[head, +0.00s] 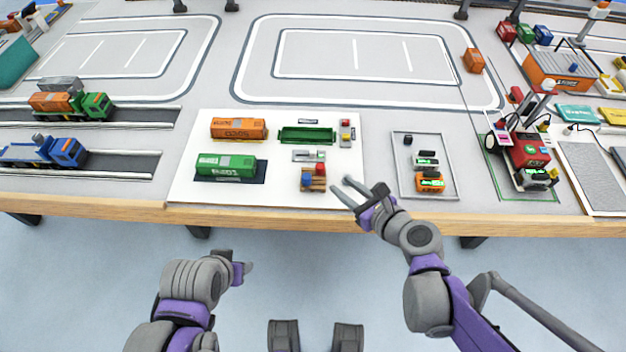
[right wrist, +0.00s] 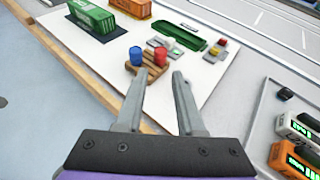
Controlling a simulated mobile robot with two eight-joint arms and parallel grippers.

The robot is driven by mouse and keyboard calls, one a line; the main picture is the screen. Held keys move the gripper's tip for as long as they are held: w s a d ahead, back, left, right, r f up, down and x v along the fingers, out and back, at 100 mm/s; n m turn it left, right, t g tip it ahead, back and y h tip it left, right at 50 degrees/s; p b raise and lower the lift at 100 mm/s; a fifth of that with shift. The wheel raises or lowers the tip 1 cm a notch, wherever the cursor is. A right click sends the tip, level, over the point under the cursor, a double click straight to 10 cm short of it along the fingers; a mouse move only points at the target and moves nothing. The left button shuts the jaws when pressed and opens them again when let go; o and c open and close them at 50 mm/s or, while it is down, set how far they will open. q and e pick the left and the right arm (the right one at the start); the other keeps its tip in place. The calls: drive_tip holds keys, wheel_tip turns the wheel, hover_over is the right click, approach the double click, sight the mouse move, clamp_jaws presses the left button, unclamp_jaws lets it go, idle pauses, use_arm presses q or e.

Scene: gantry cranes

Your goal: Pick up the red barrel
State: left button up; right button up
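The red barrel (head: 320,168) stands on a small brown wooden pallet (head: 314,187) near the front of the white board; it also shows in the right wrist view (right wrist: 160,56). A blue barrel (right wrist: 136,56) stands beside it on the same pallet. My right gripper (head: 340,185) is open and empty, just right of the pallet; in the right wrist view its two fingers (right wrist: 160,74) are spread, pointing towards the pallet and the red barrel, apart from it. My left gripper (head: 247,268) is low in front of the table; its fingers are too unclear to judge.
On the white board (head: 185,187) are a green container (head: 226,167), an orange container (head: 238,129) and a green open tray (head: 306,135). A grey-white small item (head: 308,155) lies just behind the pallet. A framed tray (head: 404,180) with small vehicles is right of my right gripper.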

sight(323, 170)
drive_tip(key=b+x, duration=0.1)
drive_tip(key=x, duration=0.4)
drive_tip(key=shift+w+d, duration=0.1)
drive_tip(key=shift+w, duration=0.05)
drive_tip(key=x, duration=0.3)
drive_tip(key=b+x, duration=0.1)
drive_tip(key=x, duration=0.1)
drive_tip(key=shift+w+a+r, duration=0.1)
drive_tip(key=shift+w+a, duration=0.2)
drive_tip(key=shift+a, duration=0.1)
clamp_jaws()
